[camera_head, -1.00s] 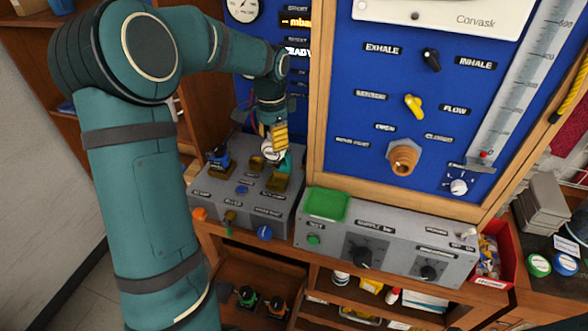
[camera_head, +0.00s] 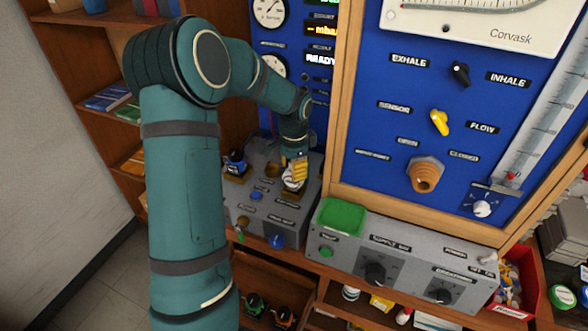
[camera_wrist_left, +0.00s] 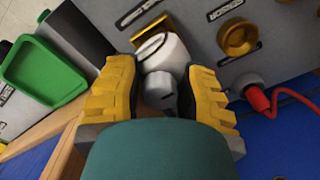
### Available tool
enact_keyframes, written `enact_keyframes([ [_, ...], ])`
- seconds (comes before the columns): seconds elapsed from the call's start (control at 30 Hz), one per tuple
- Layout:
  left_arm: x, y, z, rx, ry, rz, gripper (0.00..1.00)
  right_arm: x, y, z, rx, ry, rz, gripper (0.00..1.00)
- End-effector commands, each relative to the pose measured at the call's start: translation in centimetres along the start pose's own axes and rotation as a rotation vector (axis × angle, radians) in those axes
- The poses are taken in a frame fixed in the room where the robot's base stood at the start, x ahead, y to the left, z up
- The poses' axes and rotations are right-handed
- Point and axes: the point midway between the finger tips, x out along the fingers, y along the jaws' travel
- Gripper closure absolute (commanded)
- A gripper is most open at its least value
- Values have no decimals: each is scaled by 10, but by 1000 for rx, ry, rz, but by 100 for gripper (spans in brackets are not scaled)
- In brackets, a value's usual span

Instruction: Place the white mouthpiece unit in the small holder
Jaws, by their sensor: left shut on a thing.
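My left gripper (camera_head: 296,172) is shut on the white mouthpiece unit (camera_head: 291,184), above the front right of the grey control box. In the left wrist view the yellow fingers of the left gripper (camera_wrist_left: 165,92) stand on both sides of the white unit (camera_wrist_left: 166,54). A square brass holder (camera_wrist_left: 147,30) shows just past the unit's far end. The unit overlaps it, and I cannot tell whether the unit sits in it. A round brass fitting (camera_wrist_left: 237,37) is beside it and looks empty. My right gripper is not in view.
A blue and black unit (camera_head: 236,161) stands at the box's back left. A green tray (camera_head: 342,216) lies on the grey supply box (camera_head: 405,257) to the right. The wooden panel frame (camera_head: 332,150) rises close to my left gripper. A red cable (camera_wrist_left: 290,98) runs nearby.

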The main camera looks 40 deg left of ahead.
Motion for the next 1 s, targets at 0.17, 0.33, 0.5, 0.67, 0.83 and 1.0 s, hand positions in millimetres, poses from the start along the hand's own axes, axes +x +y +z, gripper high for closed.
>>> enact_keyframes([
  [0.17,1,0,0,0,1,-1,100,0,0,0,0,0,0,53],
  [0.33,3,0,0,0,1,-1,100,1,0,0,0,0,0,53],
  [0.5,2,0,0,0,1,-1,35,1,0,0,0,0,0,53],
  [0.67,2,0,0,0,1,-1,35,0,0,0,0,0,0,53],
  [0.83,-6,0,-1,0,3,-3,35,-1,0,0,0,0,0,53],
  [1.0,-35,0,-1,1,5,-5,35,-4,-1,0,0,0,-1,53],
])
